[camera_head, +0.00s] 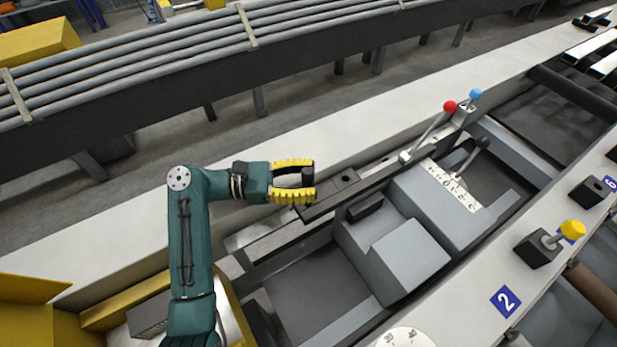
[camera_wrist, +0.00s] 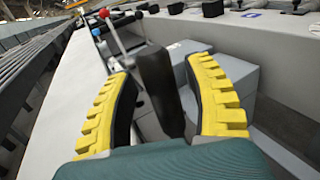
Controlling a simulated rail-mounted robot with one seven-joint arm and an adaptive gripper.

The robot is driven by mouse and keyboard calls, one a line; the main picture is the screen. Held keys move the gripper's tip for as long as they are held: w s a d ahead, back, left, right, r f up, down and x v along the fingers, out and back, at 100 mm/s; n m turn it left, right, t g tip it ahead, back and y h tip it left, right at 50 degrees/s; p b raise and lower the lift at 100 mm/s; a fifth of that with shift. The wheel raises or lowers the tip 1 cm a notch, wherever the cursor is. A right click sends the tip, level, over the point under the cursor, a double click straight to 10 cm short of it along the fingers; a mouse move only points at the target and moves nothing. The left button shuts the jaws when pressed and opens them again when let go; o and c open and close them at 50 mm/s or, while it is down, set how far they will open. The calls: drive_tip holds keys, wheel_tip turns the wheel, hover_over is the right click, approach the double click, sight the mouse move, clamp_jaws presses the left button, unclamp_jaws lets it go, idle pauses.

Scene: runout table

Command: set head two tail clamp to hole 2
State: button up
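My gripper (camera_head: 293,182) has two yellow toothed fingers, spread apart, above the left end of a dark rail (camera_head: 345,178). In the wrist view, a dark upright-looking piece (camera_wrist: 160,85) shows between the fingers (camera_wrist: 163,100); I cannot tell whether they touch it. A pale plate with a row of numbers (camera_head: 455,188) lies on a grey block to the right of my gripper. A black-handled lever (camera_head: 478,150) stands beside that plate. Which part is the tail clamp is unclear.
A red-knobbed lever (camera_head: 449,106) and a blue-knobbed lever (camera_head: 475,95) stand past the rail. A yellow knob (camera_head: 573,229) sits on a black block at right. Grey blocks (camera_head: 411,258) fill the middle. A pipe rack (camera_head: 150,65) runs behind the pale ledge (camera_head: 100,225).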

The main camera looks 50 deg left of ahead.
drive_tip(key=v, duration=1.2)
idle(0.4)
